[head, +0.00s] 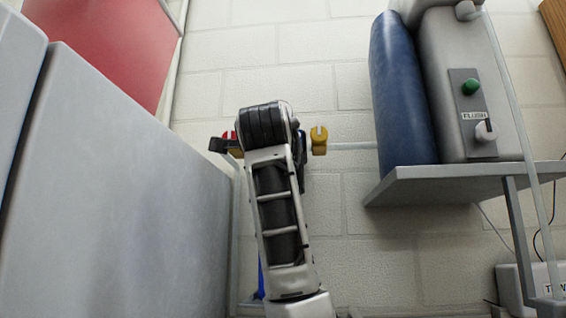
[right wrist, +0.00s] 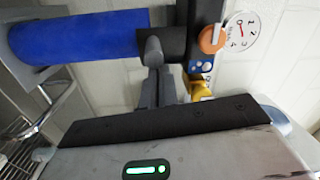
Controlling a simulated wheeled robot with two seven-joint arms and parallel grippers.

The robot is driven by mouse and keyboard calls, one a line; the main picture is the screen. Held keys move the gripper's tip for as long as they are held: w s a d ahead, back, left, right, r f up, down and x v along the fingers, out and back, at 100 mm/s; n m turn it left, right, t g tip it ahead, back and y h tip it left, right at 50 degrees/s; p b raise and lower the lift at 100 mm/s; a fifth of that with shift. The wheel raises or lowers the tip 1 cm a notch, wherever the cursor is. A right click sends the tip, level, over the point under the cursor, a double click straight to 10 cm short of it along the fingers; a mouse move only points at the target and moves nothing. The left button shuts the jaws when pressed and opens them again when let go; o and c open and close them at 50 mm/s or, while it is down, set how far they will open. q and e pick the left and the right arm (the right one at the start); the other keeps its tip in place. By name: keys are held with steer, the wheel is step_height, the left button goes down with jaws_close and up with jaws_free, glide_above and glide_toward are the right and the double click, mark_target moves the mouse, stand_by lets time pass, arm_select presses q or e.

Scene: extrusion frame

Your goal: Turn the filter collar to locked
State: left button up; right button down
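The filter's blue bowl (right wrist: 85,40) lies across the upper left of the right wrist view. A dark collar (right wrist: 170,44) sits at its end, with a grey rounded lug-like part (right wrist: 153,48) in front. My right gripper (right wrist: 160,82) reaches up to the collar, its grey fingers close together at that part. Whether they grip it cannot be told. In the head view, my right arm covers the collar and its own fingertips; only a blue sliver of the bowl (head: 261,276) shows beside the arm. My left gripper is in neither view.
An orange knob (right wrist: 211,40) and a white gauge (right wrist: 243,32) are close to the collar. A yellow fitting (head: 319,140) sits right of my arm. A grey cabinet (head: 120,190) stands left, and a shelf (head: 450,180) with a FLUSH unit (head: 470,85) stands right.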

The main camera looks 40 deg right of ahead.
steer(key=shift+w+a+f, duration=0.1)
steer(key=shift+w+a, duration=0.1)
steer(key=shift+a, duration=0.1)
steer(key=s+a+b, duration=0.1)
steer(key=s+a, duration=0.3)
steer(key=a, duration=0.4)
steer(key=shift+s+a+f+b, duration=0.2)
steer(key=shift+s+f+b, duration=0.05)
steer(key=shift+s+b, duration=0.05)
